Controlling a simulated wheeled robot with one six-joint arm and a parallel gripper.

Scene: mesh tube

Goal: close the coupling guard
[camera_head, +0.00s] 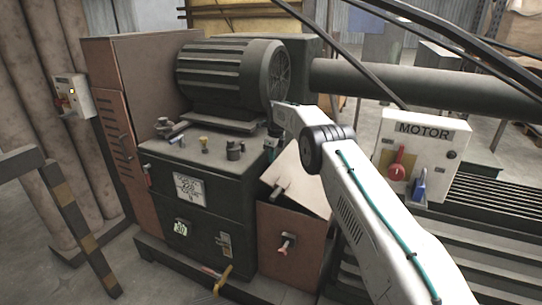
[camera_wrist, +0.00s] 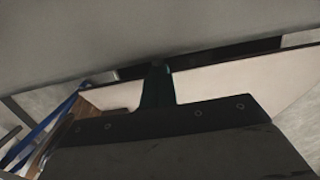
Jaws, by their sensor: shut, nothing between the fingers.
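The coupling guard appears to be the pale tilted panel (camera_head: 298,182) with a short handle, leaning above a brown box front (camera_head: 283,245) to the right of the dark green cabinet. In the wrist view a broad pale panel (camera_wrist: 240,82), probably the same guard, crosses the middle right. My gripper (camera_head: 274,131) points down just above and left of the panel, partly hidden by my arm. In the wrist view its dark fingers (camera_wrist: 157,85) are together and empty, overlapping the pale panel. I cannot tell whether they touch it.
A large ribbed motor (camera_head: 225,80) sits behind the cabinet (camera_head: 200,215), with small fittings on top. A MOTOR box (camera_head: 420,150) with a red switch and a blue padlock stands at right. A thick pipe (camera_head: 410,85) runs behind my arm. A striped rail (camera_head: 70,215) is at left.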

